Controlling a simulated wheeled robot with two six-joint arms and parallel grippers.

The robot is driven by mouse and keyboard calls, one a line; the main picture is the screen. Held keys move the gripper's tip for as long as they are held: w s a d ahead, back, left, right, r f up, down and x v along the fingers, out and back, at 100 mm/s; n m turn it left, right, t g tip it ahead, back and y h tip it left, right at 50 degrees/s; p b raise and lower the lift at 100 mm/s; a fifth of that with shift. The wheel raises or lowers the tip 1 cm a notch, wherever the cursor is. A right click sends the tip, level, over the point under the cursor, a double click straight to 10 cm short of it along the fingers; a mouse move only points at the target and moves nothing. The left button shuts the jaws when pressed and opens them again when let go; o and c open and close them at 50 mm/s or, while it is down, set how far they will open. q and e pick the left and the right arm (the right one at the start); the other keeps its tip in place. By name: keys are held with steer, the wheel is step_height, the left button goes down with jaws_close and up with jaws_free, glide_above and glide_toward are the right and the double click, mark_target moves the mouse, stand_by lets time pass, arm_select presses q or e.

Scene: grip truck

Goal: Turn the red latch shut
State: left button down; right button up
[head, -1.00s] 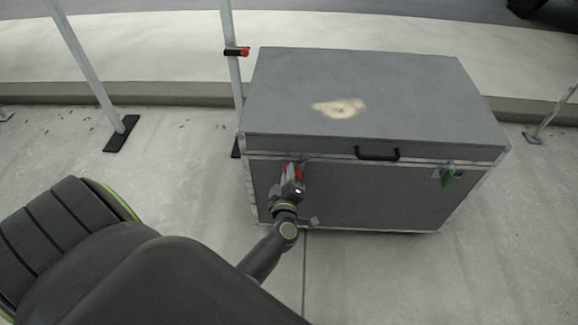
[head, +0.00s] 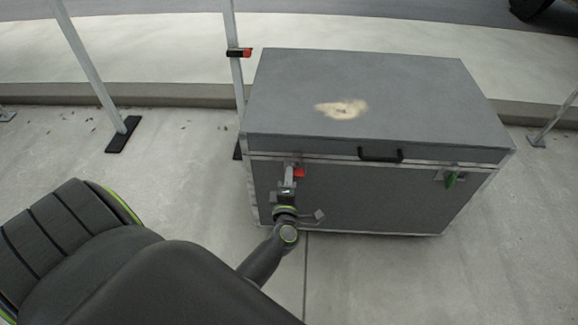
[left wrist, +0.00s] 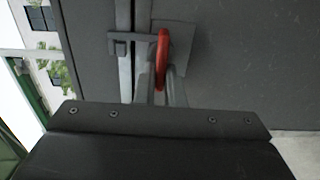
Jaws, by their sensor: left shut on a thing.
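The red latch (head: 299,173) is on the front face of a grey case (head: 350,190), at the left, just under the lid seam. In the left wrist view the latch (left wrist: 162,58) shows edge-on beside its grey plate, with a metal hook piece (left wrist: 125,42) near it at the seam. My left gripper (head: 290,176) is at the latch, with its fingers shut on the red handle; the fingers (left wrist: 161,90) reach up to it in the left wrist view. The exact contact is partly hidden. My right gripper is not in view.
A green latch (head: 451,180) is at the right of the case front, and a black handle (head: 380,155) is on the lid edge. A metal post (head: 235,85) stands behind the case at the left. The concrete floor in front is clear.

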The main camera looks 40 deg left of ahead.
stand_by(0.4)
arm_select(q)
steer(key=c, duration=1.5)
jaws_free()
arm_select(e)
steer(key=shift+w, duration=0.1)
